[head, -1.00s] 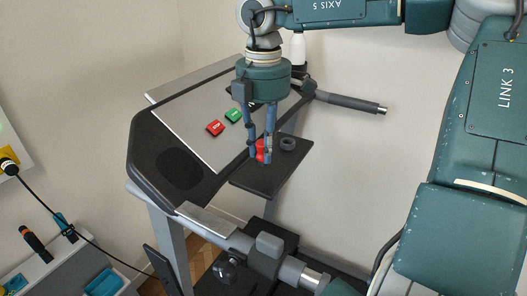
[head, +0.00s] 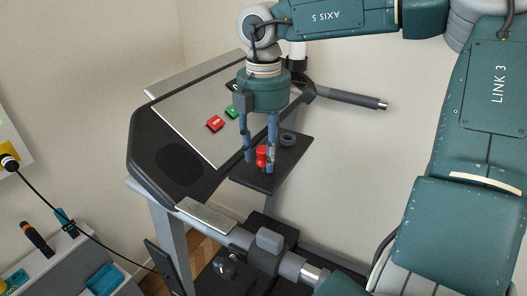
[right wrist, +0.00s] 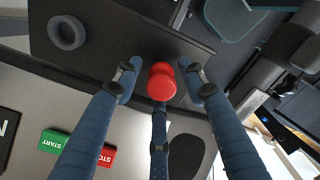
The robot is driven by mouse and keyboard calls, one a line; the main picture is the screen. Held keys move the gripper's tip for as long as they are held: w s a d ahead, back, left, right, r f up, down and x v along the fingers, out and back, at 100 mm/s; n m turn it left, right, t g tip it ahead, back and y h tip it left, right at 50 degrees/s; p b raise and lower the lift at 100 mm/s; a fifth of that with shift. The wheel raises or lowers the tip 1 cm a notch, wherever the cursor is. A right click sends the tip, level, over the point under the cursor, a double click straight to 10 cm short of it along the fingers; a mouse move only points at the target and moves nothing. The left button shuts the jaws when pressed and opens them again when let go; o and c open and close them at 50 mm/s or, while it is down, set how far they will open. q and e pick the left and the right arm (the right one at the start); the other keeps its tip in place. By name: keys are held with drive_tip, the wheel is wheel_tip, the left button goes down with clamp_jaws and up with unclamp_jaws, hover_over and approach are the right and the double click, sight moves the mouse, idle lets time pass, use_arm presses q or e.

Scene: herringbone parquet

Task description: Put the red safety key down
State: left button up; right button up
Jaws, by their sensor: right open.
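The red safety key (head: 262,155) stands upright on the small black shelf (head: 294,157) at the side of the console. In the right wrist view the key (right wrist: 161,83) shows as a red knob between the blue fingers, with gaps visible to the side fingers. My right gripper (head: 259,164) is open, pointing down around the key. The key's foot is partly hidden by a finger in the head view. My left gripper is not in view.
A dark ring (head: 288,140) lies on the shelf near the key. The console's sloping panel carries a red stop button (head: 215,124) and a green start button (head: 231,111). A dark handle bar (head: 350,101) sticks out at the right. A grey workbench (head: 70,262) stands at lower left.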

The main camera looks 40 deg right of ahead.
sight(264, 149)
drive_tip(key=shift+r, duration=0.5)
wheel_tip(264, 149, up, 11)
drive_tip(key=b, duration=0.2)
drive_tip(key=shift+r, duration=0.15)
